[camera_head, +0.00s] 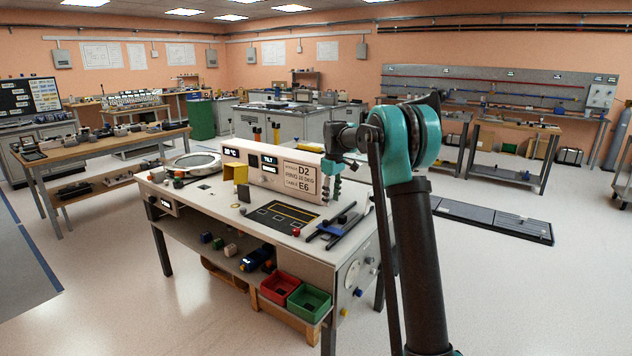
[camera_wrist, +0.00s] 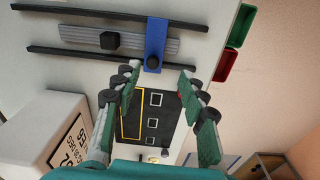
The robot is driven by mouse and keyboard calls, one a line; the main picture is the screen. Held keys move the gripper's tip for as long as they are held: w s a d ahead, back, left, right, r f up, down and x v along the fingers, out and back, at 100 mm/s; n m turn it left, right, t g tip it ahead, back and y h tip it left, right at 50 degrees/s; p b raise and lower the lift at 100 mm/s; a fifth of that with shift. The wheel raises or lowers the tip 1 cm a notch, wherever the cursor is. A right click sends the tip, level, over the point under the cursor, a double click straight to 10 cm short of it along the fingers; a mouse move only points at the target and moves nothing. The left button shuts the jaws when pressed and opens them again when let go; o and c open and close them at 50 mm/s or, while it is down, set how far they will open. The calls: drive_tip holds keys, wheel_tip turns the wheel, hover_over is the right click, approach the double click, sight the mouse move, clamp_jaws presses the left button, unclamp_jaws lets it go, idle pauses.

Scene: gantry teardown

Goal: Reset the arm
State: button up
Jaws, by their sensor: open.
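My arm rises on the right of the head view and bends over toward the workbench (camera_head: 220,208). My gripper (camera_head: 331,183) hangs above the bench's right part, in front of the white display box (camera_head: 270,172). In the wrist view my gripper (camera_wrist: 160,85) has its two green fingers spread apart with nothing between them. Below the fingers lie a black mat (camera_wrist: 160,118) with white squares and a yellow line, and a rail fixture with a blue piece (camera_wrist: 155,45).
Red (camera_head: 280,287) and green (camera_head: 309,302) bins sit on the shelf under the bench's right end. A round dish (camera_head: 196,160) and small blocks lie on the bench's left part. A dark floor panel (camera_head: 490,220) lies behind on the right. Open floor surrounds the bench.

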drive_tip(key=s+d+f+m+t, duration=0.1)
drive_tip(key=s+d+f+m, duration=0.2)
drive_tip(key=s, duration=1.2)
drive_tip(key=s+d+f+m+t, duration=0.1)
drive_tip(key=s+d+f+m, duration=0.2)
drive_tip(key=s, duration=1.2)
drive_tip(key=s+d+f+m+t, duration=0.1)
drive_tip(key=s+d+f+m, duration=0.2)
drive_tip(key=s, duration=1.2)
wheel_tip(320, 180, down, 6)
drive_tip(key=shift+d+r+m+t, duration=0.15)
drive_tip(key=shift+d+m+t, duration=0.2)
drive_tip(key=shift+d, duration=0.65)
drive_tip(key=shift+w, duration=0.1)
